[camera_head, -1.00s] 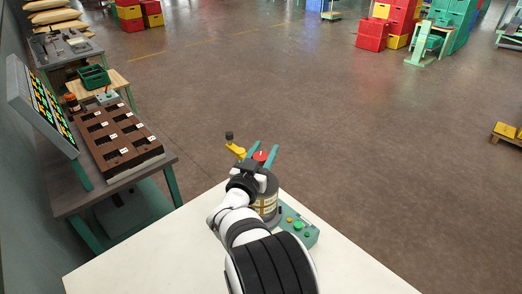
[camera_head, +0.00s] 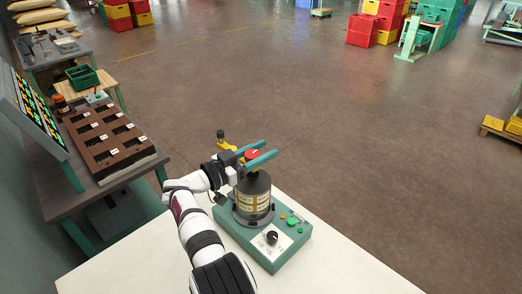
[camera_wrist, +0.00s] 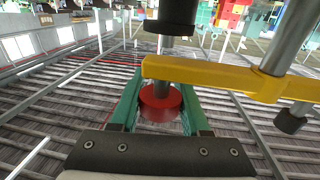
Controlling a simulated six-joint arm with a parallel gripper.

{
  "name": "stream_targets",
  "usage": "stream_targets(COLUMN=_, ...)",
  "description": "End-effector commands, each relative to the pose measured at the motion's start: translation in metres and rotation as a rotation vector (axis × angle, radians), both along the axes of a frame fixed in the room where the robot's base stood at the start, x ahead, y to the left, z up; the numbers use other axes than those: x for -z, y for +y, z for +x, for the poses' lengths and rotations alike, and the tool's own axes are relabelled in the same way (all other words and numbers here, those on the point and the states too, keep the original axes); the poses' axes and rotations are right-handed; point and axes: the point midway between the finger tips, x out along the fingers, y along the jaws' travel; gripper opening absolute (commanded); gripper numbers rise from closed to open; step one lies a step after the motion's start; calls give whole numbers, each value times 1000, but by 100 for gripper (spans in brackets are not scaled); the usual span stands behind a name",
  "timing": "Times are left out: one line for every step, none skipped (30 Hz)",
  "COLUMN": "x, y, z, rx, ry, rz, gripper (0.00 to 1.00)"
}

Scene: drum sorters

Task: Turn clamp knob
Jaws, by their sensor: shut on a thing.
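A red round knob (camera_head: 252,154) sits above the drum (camera_head: 254,196), which is dark with a cream and brown label. My gripper (camera_head: 264,155) has teal fingers and is shut on the red knob, with one finger on each side. In the wrist view the red knob (camera_wrist: 160,104) is between the two fingers, with a dark shaft in its middle. A yellow clamp arm (camera_wrist: 212,74) crosses just over the knob. In the head view part of the yellow arm (camera_head: 227,146) with a black end shows behind my gripper.
The drum stands on a green base (camera_head: 271,258) with a black dial (camera_head: 272,237) and green buttons. The base is on a white table (camera_head: 125,270). A brown compartment tray (camera_head: 107,143) and a lit panel (camera_head: 35,110) are at the left.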

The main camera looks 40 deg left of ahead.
Motion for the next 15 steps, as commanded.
stream_targets(x=-2, y=0, z=1, rx=6, ry=-5, rz=1, gripper=0)
stream_targets(x=-2, y=0, z=1, rx=8, ry=-5, rz=1, gripper=0)
stream_targets(x=-2, y=-1, z=1, rx=10, ry=-4, rz=0, gripper=0)
stream_targets(x=-2, y=-1, z=1, rx=11, ry=-4, rz=0, gripper=0)
stream_targets(x=-2, y=-1, z=1, rx=12, ry=-4, rz=0, gripper=0)
stream_targets(x=-2, y=-1, z=1, rx=12, ry=-4, rz=0, gripper=0)
stream_targets(x=-2, y=-1, z=1, rx=12, ry=-4, rz=0, gripper=0)
stream_targets(x=-2, y=-1, z=1, rx=12, ry=-5, rz=0, gripper=0)
stream_targets(x=-2, y=-1, z=1, rx=12, ry=-5, rz=0, gripper=0)
stream_targets(x=-2, y=-1, z=1, rx=12, ry=-5, rz=1, gripper=0)
stream_targets(x=-2, y=-1, z=1, rx=12, ry=-5, rz=1, gripper=0)
stream_targets(x=-3, y=-1, z=1, rx=12, ry=-5, rz=1, gripper=0)
stream_targets(x=-3, y=-1, z=1, rx=12, ry=-5, rz=1, gripper=0)
stream_targets(x=-3, y=-1, z=1, rx=12, ry=-5, rz=1, gripper=48)
stream_targets(x=-3, y=-1, z=1, rx=11, ry=-5, rz=1, gripper=55)
